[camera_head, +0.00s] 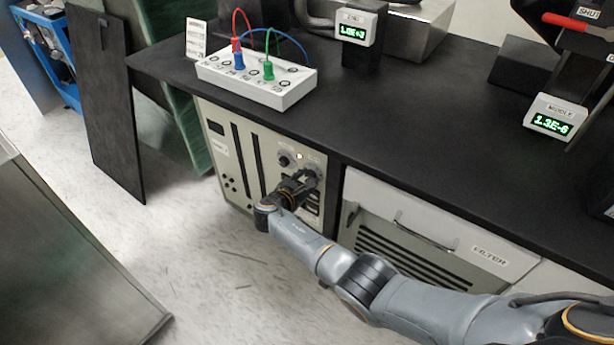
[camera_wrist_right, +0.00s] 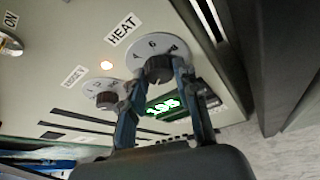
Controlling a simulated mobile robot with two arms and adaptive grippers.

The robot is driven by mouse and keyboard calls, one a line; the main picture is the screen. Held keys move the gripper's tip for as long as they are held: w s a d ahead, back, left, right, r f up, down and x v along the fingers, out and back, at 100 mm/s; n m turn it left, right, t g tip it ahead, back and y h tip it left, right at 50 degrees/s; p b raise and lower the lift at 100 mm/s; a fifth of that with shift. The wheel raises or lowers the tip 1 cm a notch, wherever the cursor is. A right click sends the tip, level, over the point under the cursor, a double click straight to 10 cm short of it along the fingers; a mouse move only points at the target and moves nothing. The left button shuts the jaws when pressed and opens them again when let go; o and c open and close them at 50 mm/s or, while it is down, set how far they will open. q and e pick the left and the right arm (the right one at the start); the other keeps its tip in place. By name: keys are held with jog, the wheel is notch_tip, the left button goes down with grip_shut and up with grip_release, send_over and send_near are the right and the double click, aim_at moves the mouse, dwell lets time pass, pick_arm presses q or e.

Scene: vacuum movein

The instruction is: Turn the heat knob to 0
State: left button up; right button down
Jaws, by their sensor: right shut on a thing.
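The heat knob (camera_wrist_right: 158,69) is a dark round knob on a pale dial marked with numbers, under a HEAT label (camera_wrist_right: 122,28) in the right wrist view. My right gripper (camera_wrist_right: 157,82) is shut on the heat knob, with a finger on each side of it. In the head view my right gripper (camera_head: 303,183) reaches the front of the beige panel (camera_head: 237,160) below the counter and hides most of the knob. The exact dial setting is hard to read; 4, 6 and 8 show around the dial. My left gripper is not in view.
A second knob (camera_wrist_right: 106,99) sits left of the heat knob. A lit lamp (camera_wrist_right: 106,65) and a green display (camera_wrist_right: 163,106) are close by. The black counter (camera_head: 400,120) overhangs the panel and bears a white box (camera_head: 256,80) with cables. The floor at left is partly clear.

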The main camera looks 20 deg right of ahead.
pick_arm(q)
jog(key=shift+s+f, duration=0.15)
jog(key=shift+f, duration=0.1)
pick_arm(e)
jog(key=shift+a+n+g+h, duration=0.1)
jog(key=shift+n+g+h, duration=0.25)
jog(key=shift+n, duration=0.35)
jog(key=c, duration=1)
grip_release()
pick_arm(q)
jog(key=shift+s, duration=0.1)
pick_arm(e)
jog(key=v, duration=0.7)
jog(key=shift+s+a+r, duration=0.1)
jog(key=shift+a+r, duration=0.05)
